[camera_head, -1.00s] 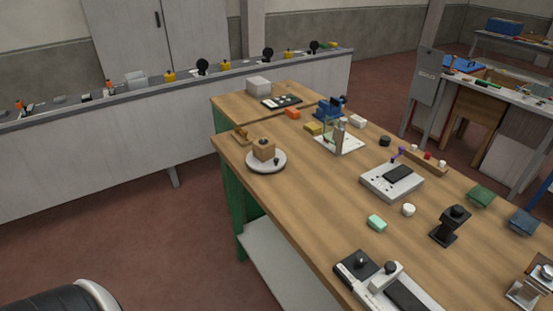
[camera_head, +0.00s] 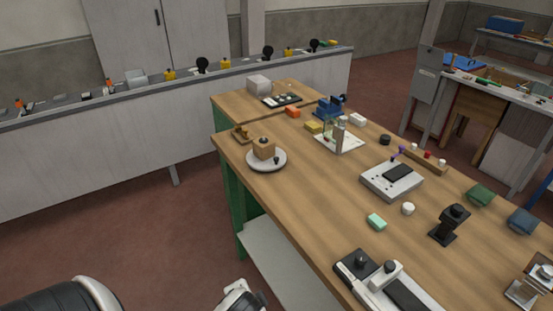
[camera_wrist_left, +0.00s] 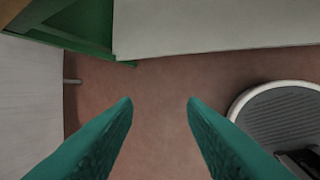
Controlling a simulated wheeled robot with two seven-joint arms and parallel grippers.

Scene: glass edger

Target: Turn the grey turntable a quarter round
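The grey turntable (camera_head: 266,158) is a round light disc near the left end of the wooden bench in the head view. A wooden block (camera_head: 263,149) with a small knob on top stands on it, and a small dark knob (camera_head: 277,160) sits near its front right rim. My left gripper shows in the left wrist view with its two teal fingers (camera_wrist_left: 160,104) apart and nothing between them, above the red floor. The turntable is not in the left wrist view. A white and black part of my arm shows at the bottom of the head view. My right gripper is not seen.
A small wooden piece (camera_head: 241,133) lies just behind the turntable. A glass stand (camera_head: 340,140) and a grey device (camera_head: 392,180) stand farther right. The bench's front left edge is near the turntable. Bare wood lies between the turntable and the green block (camera_head: 376,222).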

